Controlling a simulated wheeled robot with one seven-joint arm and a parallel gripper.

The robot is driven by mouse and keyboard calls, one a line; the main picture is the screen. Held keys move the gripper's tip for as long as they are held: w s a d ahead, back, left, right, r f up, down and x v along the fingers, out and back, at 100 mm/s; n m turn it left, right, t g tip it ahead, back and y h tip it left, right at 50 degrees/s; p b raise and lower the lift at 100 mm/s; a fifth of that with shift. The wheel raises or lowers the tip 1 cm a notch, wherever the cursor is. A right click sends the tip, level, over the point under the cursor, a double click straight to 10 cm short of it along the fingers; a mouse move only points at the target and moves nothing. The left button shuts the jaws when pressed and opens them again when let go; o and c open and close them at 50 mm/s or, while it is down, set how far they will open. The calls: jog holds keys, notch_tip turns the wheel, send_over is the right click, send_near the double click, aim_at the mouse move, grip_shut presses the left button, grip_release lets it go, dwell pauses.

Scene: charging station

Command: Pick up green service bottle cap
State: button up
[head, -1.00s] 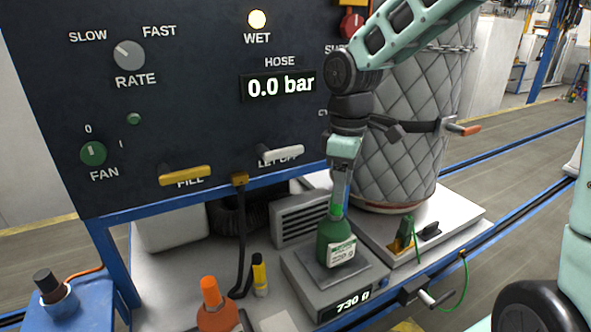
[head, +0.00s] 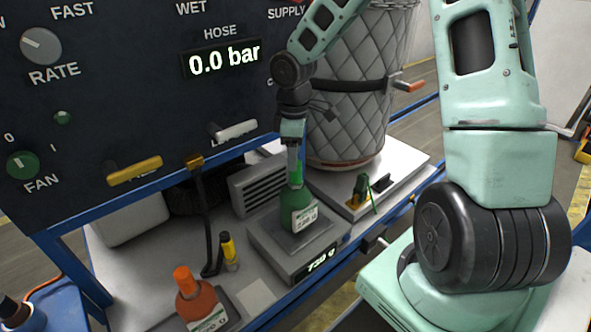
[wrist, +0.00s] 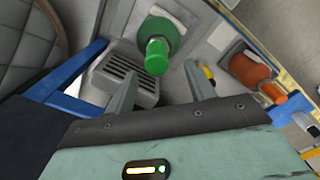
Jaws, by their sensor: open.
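The green service bottle (head: 298,212) with a white label stands upright on a scale (head: 288,251) on the bench. Its bright green cap (wrist: 157,56) faces the camera in the wrist view. My gripper (wrist: 160,69) is open, with one finger to each side of the cap in that view and gaps between. In the head view my gripper (head: 296,172) is just above the bottle, around the cap's level. I cannot tell how far the fingertips reach down along the cap.
An orange bottle (head: 201,301) and a small yellow bottle (head: 230,251) stand to the left. A grey vented box (head: 259,188) is behind the scale. The dark control panel (head: 130,90) and a quilted grey tank (head: 350,115) rise close behind. A blue rail edges the bench.

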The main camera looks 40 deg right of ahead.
jog(key=shift+d+f+p, duration=0.15)
jog(key=shift+f+p, duration=0.2)
jog(key=shift+f, duration=1.2)
jog(key=shift+d+f+p, duration=0.15)
jog(key=shift+f+p, duration=0.2)
jog(key=shift+f, duration=1.15)
jog(key=c, duration=1)
